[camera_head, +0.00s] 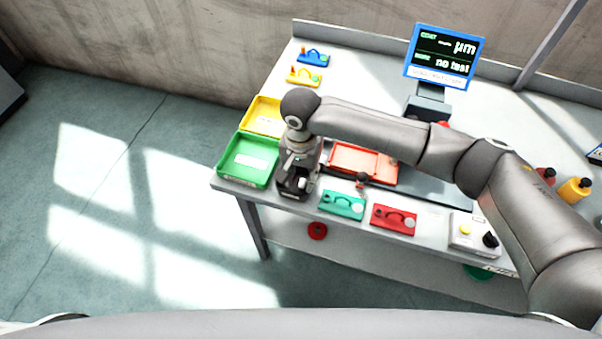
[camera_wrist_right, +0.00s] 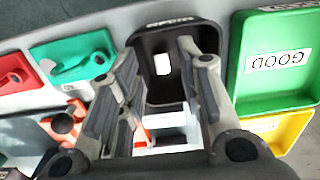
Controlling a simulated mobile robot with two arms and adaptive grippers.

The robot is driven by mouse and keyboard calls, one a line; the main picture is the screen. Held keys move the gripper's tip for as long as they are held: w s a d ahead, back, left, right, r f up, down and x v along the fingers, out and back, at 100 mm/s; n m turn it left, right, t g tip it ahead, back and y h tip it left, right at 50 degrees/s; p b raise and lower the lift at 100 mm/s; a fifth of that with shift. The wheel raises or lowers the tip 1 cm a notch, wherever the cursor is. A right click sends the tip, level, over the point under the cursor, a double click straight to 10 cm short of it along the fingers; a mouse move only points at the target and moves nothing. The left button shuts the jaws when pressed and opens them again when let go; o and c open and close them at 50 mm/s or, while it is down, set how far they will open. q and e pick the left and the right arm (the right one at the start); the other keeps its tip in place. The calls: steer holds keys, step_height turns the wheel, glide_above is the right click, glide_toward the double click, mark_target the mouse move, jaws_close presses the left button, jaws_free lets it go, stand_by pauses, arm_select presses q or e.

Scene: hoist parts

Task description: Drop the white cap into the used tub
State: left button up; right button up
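My right gripper (camera_head: 299,163) points down over a dark tub (camera_head: 291,192) at the front left part of the bench. In the right wrist view the gripper (camera_wrist_right: 157,50) is open, with a clear gap between its fingers. The black tub (camera_wrist_right: 208,35) shows beyond them, with a label on its rim too small to read surely. A small white piece, seemingly the white cap (camera_wrist_right: 163,65), shows inside the tub's outline, between the fingers but touching neither. I cannot tell whether it rests on the tub's floor. My left gripper is not in view.
A green tray (camera_head: 247,160) marked GOOD in the right wrist view stands beside the tub, with a yellow tray (camera_head: 263,115) behind it. A red tray (camera_head: 364,161) and green (camera_head: 342,204) and red (camera_head: 394,219) fixtures lie to the right. A screen (camera_head: 444,56) stands at the back.

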step_height(320, 180, up, 12)
stand_by(0.6)
stand_by(0.4)
